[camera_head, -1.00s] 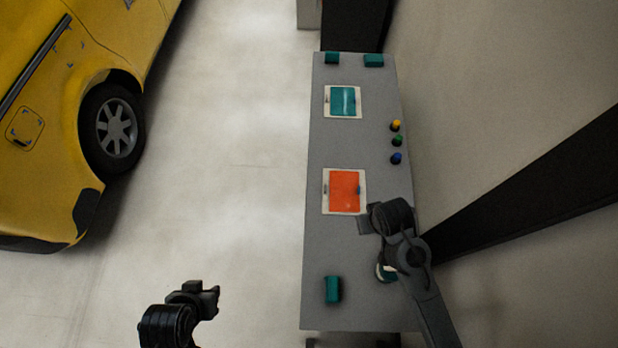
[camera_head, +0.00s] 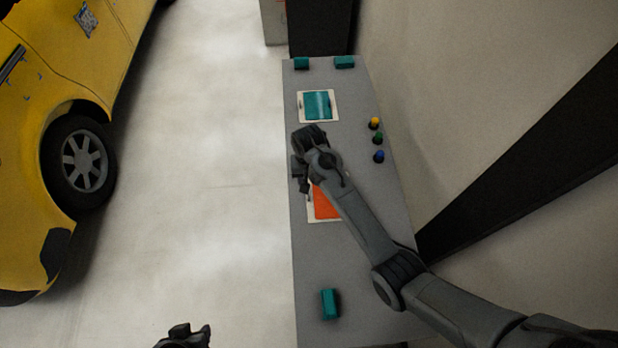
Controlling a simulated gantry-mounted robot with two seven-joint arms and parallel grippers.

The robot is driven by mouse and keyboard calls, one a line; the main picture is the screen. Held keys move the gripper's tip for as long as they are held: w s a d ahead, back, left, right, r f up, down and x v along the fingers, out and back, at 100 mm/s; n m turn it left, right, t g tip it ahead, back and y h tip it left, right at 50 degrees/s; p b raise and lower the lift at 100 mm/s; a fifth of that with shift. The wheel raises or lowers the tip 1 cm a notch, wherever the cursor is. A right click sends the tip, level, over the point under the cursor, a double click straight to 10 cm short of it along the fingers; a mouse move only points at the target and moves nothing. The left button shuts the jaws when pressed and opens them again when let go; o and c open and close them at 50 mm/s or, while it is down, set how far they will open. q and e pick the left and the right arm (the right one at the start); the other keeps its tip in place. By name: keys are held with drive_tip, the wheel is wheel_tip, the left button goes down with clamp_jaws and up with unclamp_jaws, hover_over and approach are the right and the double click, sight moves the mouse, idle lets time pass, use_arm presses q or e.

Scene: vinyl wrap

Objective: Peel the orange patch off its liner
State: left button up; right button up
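The orange patch (camera_head: 324,206) lies on its pale liner (camera_head: 312,218) on the grey table. My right forearm and wrist cover much of both. My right gripper (camera_head: 304,190) is over the far left edge of the orange patch, pointing down toward the near side. Its fingers are small and dark, so I cannot tell whether they are apart or touch the patch. My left gripper (camera_head: 200,338) is at the bottom edge of the view, over the floor and away from the table, mostly cut off.
A teal patch on a pale liner (camera_head: 318,106) lies farther up the grey table (camera_head: 310,270). Yellow, green and blue knobbed items (camera_head: 376,139) stand at the right edge. Teal blocks sit at the far corners and near end (camera_head: 329,304). A yellow car (camera_head: 70,60) stands left; open floor lies between.

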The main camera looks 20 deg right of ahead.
sight(309, 195)
wheel_tip(309, 195, down, 8)
drive_tip(key=shift+s+r, duration=0.1)
drive_tip(key=shift+r, duration=0.1)
drive_tip(key=shift+f, duration=1)
clamp_jaws()
drive_tip(key=shift+c, duration=0.2)
unclamp_jaws()
drive_tip(key=shift+r, duration=0.15)
